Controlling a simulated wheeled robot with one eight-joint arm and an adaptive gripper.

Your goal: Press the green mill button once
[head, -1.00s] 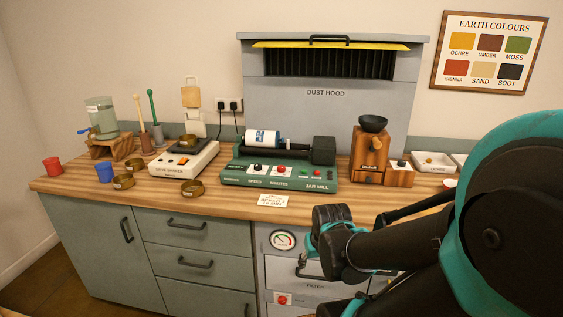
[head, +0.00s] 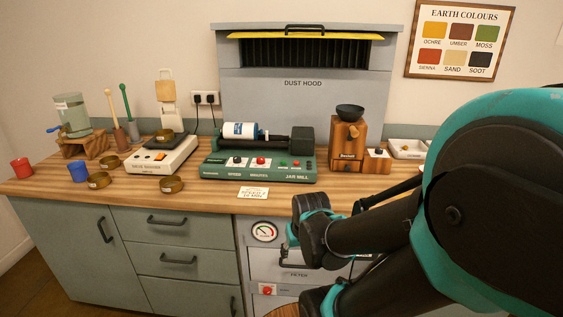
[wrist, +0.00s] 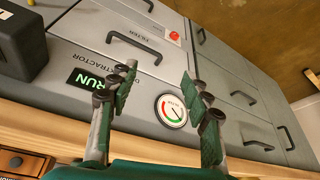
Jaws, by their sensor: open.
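The green jar mill (head: 215,170) stands on the wooden counter below the dust hood in the head view. A white jar with a blue label (head: 240,130) lies on its rollers. Its front panel has a black knob (head: 237,161), a red knob (head: 261,162) and small buttons (head: 295,164) to the right, too small to tell their colours surely. My gripper (wrist: 160,98) is open and empty in the wrist view, in front of the grey cabinet front with a round gauge (wrist: 172,110). In the head view my arm's end is in front of the cabinet, below the mill.
A wooden grinder (head: 346,145) stands right of the mill. A white card (head: 253,192) lies before the mill. A sieve shaker (head: 155,160), brass bowls and cups are to the left.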

